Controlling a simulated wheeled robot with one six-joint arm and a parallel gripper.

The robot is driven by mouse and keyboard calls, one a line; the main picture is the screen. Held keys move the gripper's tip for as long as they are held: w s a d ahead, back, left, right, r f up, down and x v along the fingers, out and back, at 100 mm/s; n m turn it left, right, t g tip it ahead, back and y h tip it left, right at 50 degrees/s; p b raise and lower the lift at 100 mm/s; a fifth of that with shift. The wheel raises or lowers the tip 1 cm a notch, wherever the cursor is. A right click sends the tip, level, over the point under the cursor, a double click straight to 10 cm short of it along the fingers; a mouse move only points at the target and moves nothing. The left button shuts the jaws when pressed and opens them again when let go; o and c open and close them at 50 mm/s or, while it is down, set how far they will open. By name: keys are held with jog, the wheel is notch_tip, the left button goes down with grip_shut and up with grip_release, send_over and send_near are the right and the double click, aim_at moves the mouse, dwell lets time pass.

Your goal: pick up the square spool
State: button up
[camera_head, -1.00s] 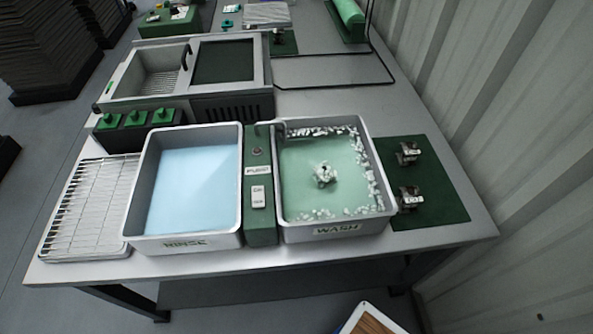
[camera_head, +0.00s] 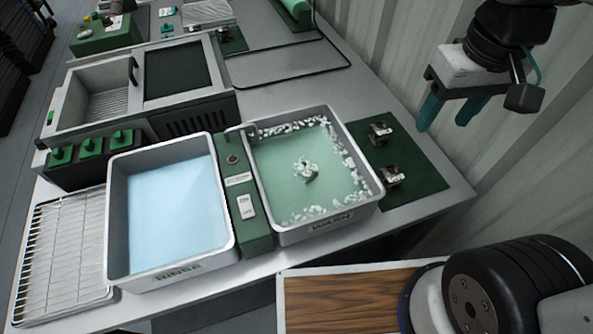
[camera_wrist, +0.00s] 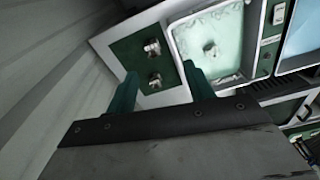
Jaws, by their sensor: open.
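Two small metal pieces stand on the dark green mat (camera_head: 424,167) right of the wash tank: a far one (camera_head: 380,132) and a near one (camera_head: 391,176). Both also show in the wrist view, one (camera_wrist: 152,47) above the other (camera_wrist: 155,79). A third small piece (camera_head: 307,172) sits amid foam in the wash tank. I cannot tell which is the square spool. My gripper (camera_head: 448,112) is open and empty, raised near the wall, apart from the pieces. In the wrist view, my green fingers (camera_wrist: 160,75) are spread, with the mat beyond them.
The wash tank (camera_head: 325,226) and blue rinse tank (camera_head: 192,276) flank a green switch panel (camera_head: 248,225). A wire rack (camera_head: 62,245) lies at left. The corrugated wall (camera_head: 530,180) rises close at right. A lidded machine (camera_head: 150,85) stands behind.

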jog(key=w+a+f+n, duration=0.3)
jog(key=w+a+f, duration=0.4)
jog(key=w, duration=0.1)
jog(key=n+g, duration=0.1)
jog(key=n, duration=0.2)
send_over(306, 167)
notch_tip(306, 167, down, 16)
jog(key=shift+d+r, duration=0.15)
notch_tip(306, 167, down, 8)
jog(key=c, duration=0.9)
